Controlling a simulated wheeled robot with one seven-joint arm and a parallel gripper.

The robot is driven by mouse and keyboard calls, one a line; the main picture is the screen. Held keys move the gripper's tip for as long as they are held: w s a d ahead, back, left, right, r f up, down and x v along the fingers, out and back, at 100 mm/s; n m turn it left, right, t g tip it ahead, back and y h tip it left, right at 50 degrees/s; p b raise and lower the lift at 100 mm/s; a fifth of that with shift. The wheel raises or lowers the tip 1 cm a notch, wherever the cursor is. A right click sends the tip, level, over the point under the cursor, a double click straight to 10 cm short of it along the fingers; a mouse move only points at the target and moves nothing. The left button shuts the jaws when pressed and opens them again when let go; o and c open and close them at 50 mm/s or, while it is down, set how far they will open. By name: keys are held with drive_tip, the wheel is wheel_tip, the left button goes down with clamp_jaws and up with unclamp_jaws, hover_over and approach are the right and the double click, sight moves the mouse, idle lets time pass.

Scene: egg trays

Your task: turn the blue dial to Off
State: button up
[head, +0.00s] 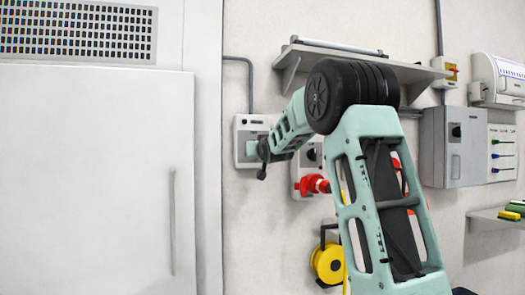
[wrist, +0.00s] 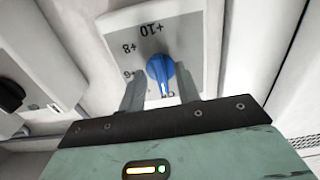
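The blue dial (wrist: 160,68) sits on a pale wall plate (wrist: 192,28) in the wrist view. The plate shows upside-down markings, among them +10, +8 and +6; a lower marking is partly covered, and I cannot read an Off mark. The dial's narrow end points down in the picture. My gripper (wrist: 159,78) has its two grey fingers apart, one on each side of the dial, with gaps visible. In the head view, my gripper (head: 262,154) is at the left wall box (head: 242,128), and the dial is hidden behind it.
A second box with a black knob (head: 311,154) and a red plug (head: 313,185) is just right. A shelf (head: 300,58) is above, and a yellow reel (head: 327,264) hangs below. A white cabinet door (head: 95,180) stands left.

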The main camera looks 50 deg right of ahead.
drive_tip(key=b+v, duration=0.2)
drive_tip(key=v, duration=1.5)
drive_tip(key=shift+b, duration=0.4)
drive_tip(key=shift+d, duration=0.1)
